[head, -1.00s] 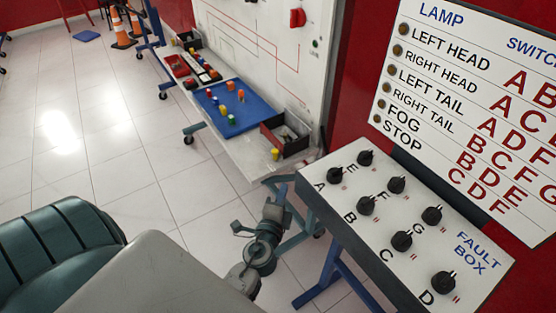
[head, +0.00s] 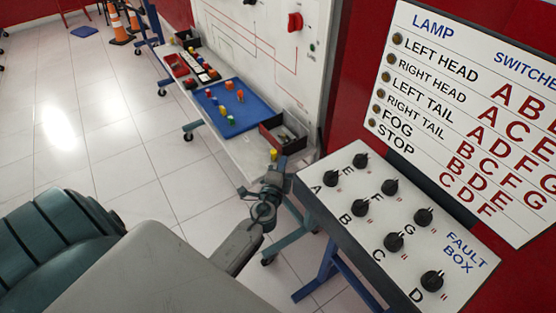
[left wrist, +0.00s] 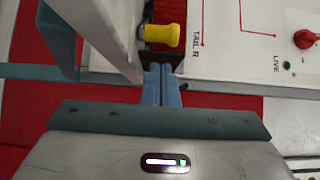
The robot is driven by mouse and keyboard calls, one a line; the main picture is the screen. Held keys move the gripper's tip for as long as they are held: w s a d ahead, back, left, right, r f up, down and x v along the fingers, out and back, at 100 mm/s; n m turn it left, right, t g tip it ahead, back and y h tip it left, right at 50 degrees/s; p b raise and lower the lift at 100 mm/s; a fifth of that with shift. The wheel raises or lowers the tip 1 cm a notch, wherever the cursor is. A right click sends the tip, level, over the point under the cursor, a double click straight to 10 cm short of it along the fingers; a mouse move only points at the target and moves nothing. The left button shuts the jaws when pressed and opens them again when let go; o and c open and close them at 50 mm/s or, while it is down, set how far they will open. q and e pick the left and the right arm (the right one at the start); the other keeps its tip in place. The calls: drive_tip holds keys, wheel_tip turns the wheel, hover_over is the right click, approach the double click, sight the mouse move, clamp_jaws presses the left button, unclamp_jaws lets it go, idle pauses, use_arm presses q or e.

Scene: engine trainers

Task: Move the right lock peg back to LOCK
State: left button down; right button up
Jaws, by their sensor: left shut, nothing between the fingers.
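A yellow peg (head: 274,154) stands at the near end of the bench shelf, beside an open box. It also shows in the left wrist view (left wrist: 163,35), just beyond my fingertips. No LOCK marking is readable, so I cannot tell whether this is the right lock peg. My left gripper (head: 279,166) is close to the near end of the shelf, next to the yellow peg. In the left wrist view its fingers (left wrist: 158,72) are together with nothing between them. I cannot tell whether they touch the peg. My right gripper is out of view.
A fault box (head: 400,235) with several black knobs stands close to the right of my left arm. A blue mat (head: 215,92) with coloured pegs and a dark open box (head: 270,135) lie on the shelf (head: 250,160). A white panel rises behind.

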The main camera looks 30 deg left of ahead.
use_arm(q)
drive_tip(key=shift+s+a, duration=0.15)
drive_tip(key=shift+a, duration=0.65)
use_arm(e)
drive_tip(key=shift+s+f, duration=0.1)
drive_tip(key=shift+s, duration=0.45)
